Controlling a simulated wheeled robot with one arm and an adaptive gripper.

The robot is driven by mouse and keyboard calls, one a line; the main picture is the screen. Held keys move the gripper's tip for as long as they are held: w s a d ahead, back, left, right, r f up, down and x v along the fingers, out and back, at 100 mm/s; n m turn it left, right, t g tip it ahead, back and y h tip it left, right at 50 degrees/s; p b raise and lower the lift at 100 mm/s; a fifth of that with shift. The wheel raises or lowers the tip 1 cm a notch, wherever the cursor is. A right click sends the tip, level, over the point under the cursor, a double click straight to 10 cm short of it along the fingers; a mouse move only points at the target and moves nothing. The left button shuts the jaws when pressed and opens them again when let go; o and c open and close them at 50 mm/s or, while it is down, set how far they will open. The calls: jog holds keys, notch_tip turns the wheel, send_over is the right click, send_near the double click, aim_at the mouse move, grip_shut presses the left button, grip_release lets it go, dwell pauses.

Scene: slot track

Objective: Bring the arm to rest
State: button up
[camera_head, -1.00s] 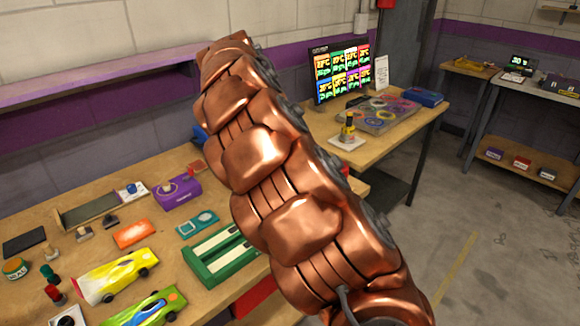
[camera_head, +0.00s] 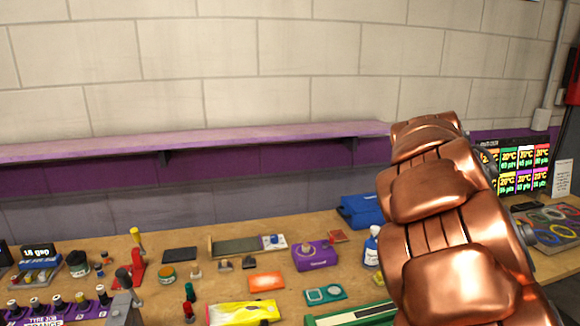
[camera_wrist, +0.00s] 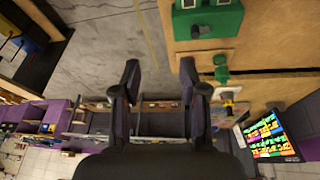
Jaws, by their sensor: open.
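My gripper (camera_wrist: 159,85) shows in the wrist view with its two dark fingers spread apart and nothing between them. Beyond the fingers are grey floor and a bench edge, well away from them. In the head view my copper-coloured arm rises across the right side in front of the bench, bent upward. The arm's far end and my gripper are hidden in the head view.
The wooden bench (camera_head: 140,300) carries a purple device (camera_head: 314,256), a blue case (camera_head: 362,211), a white-and-blue bottle (camera_head: 371,247), a yellow car body (camera_head: 243,312) and other small parts. A purple shelf (camera_head: 200,143) runs along the wall. A lit screen (camera_wrist: 270,137) shows in the wrist view.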

jog(key=s+a+f+n+y, duration=0.1)
jog(key=s+a+f+n, duration=0.1)
jog(key=s+a+n, duration=0.3)
jog(key=s+a+f+n+g+y+p, duration=0.1)
jog(key=s+a+f+n, duration=0.2)
jog(key=s, duration=1.1)
jog(key=s+a+f+n+y+p, duration=0.1)
jog(key=s+a+f+n+y, duration=0.1)
jog(key=s+a+n, duration=0.5)
jog(key=s+f+n, duration=0.1)
jog(key=s+n, duration=0.1)
jog(key=shift+s+f, duration=0.25)
jog(key=shift+s, duration=0.1)
